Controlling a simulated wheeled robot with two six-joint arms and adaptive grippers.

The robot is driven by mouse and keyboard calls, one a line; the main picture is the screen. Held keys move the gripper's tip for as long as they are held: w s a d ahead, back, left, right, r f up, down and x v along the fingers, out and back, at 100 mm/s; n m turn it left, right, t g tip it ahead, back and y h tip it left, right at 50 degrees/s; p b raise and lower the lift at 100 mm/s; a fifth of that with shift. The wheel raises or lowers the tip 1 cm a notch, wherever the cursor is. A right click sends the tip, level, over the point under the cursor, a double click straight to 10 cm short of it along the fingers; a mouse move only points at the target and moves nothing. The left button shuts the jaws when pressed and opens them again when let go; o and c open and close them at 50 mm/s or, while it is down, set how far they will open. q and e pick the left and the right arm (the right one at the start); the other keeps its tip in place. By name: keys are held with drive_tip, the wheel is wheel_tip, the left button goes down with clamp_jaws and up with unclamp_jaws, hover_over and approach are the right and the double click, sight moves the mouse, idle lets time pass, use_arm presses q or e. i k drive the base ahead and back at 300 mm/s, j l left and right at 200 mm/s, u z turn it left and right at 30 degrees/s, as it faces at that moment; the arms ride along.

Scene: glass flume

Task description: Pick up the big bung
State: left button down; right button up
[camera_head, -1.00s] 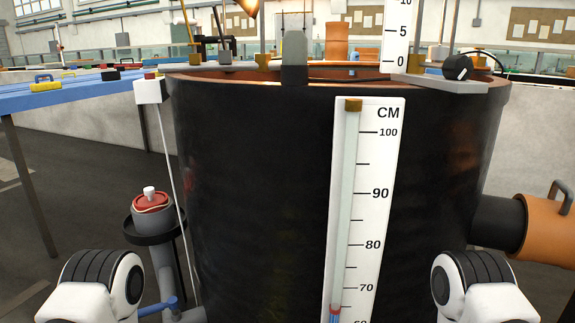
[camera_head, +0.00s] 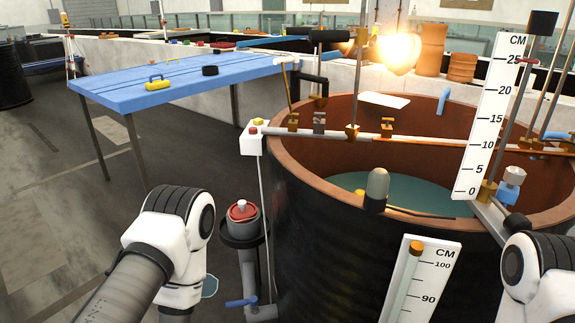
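I cannot tell for sure which thing is the big bung. A squat black round piece (camera_head: 210,71) lies on the blue table (camera_head: 150,98), near a yellow handled piece (camera_head: 160,82). A red cap with a white knob (camera_head: 241,210) sits on top of a grey upright pipe beside the tank. My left arm's white joint shows at the lower left and my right arm's at the lower right. Both grippers are out of view, so their fingers and anything in them are hidden.
A large black tank (camera_head: 330,250) with a brown rim and water inside fills the right. Rods, clamps and an upright CM scale (camera_head: 490,115) stand over it. A second scale (camera_head: 425,285) is on its front. Open floor lies between the blue table and the tank.

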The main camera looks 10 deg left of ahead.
sight(243, 210)
drive_tip(key=u, duration=0.75)
drive_tip(key=z, duration=1.05)
drive_tip(key=j+z, duration=0.75)
drive_tip(key=j, duration=0.2)
drive_tip(key=j+z, duration=0.35)
drive_tip(key=k+j, duration=0.1)
drive_tip(key=j, duration=0.25)
drive_tip(key=k+j, duration=0.1)
drive_tip(key=j, duration=0.55)
drive_tip(key=k+j, duration=0.15)
drive_tip(key=j, duration=0.2)
drive_tip(key=z, duration=0.05)
